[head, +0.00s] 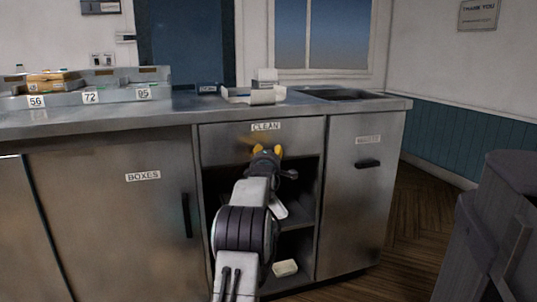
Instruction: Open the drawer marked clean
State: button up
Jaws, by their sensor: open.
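The drawer marked CLEAN (225,145) is a steel front at the top of the middle cabinet section, just under the counter. It looks shut, flush with the fronts beside it. My gripper (265,149) is open, its yellow fingertips in front of the lower middle of the drawer front. I cannot tell whether the fingertips touch it. No handle shows on this drawer; my gripper and arm cover the part where they overlap it.
Below the drawer is an open shelf space with a pale block (285,268). The BOXES door (110,215) is left, the WASTE front (362,200) right. Trays and a white box (264,95) stand on the counter (190,112). A dark grey object (490,235) stands at right; floor between is clear.

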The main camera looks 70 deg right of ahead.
jog(key=shift+w+d, duration=0.1)
jog(key=shift+d, duration=0.3)
jog(key=shift+o, duration=0.2)
grip_shut()
dwell(0.3)
